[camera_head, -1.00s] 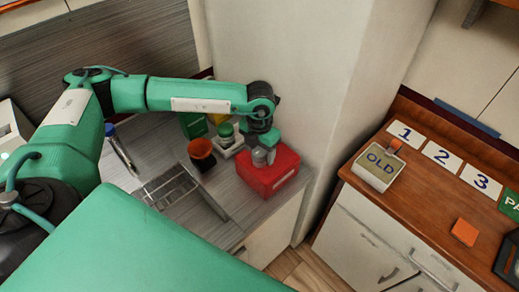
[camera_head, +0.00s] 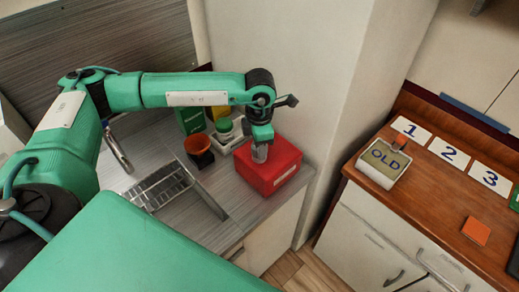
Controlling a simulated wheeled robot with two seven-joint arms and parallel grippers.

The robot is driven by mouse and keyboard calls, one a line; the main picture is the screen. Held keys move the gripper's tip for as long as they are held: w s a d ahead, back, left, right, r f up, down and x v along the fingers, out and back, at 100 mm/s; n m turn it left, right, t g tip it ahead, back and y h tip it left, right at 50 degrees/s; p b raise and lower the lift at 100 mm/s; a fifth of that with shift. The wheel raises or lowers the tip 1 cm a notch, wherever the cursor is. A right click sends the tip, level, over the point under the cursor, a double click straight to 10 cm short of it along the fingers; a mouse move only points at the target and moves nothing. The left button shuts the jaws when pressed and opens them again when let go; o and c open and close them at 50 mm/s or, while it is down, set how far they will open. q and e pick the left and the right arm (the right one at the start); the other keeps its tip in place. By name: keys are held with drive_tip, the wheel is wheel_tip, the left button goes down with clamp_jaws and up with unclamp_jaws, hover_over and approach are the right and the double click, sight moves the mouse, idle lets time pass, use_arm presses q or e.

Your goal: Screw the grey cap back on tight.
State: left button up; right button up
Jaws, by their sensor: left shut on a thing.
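My left gripper (camera_head: 260,141) points down at the top of a red box (camera_head: 270,174) on the grey counter. It is shut on the grey cap (camera_head: 260,153), which shows just below the fingers at the box's top. The fingers hide part of the cap. I cannot tell how far the cap is seated on the box. My right gripper is not in view.
Left of the red box stand an orange cup (camera_head: 198,147) on a dark base, a green button on a white base (camera_head: 225,134) and a green box (camera_head: 190,120). A wall is close behind.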

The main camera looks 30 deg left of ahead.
use_arm(q)
drive_tip(key=m+b, duration=0.1)
drive_tip(key=m, duration=0.1)
drive_tip(key=m+b, duration=0.3)
drive_tip(key=shift+f+m, duration=0.25)
drive_tip(key=shift+m, duration=0.05)
drive_tip(key=m+b, duration=0.2)
drive_tip(key=m, duration=0.1)
drive_tip(key=shift+r+m, duration=0.1)
drive_tip(key=shift+m, duration=0.3)
drive_tip(key=shift+r, duration=0.15)
drive_tip(key=o, duration=0.8)
drive_tip(key=shift+o, duration=0.2)
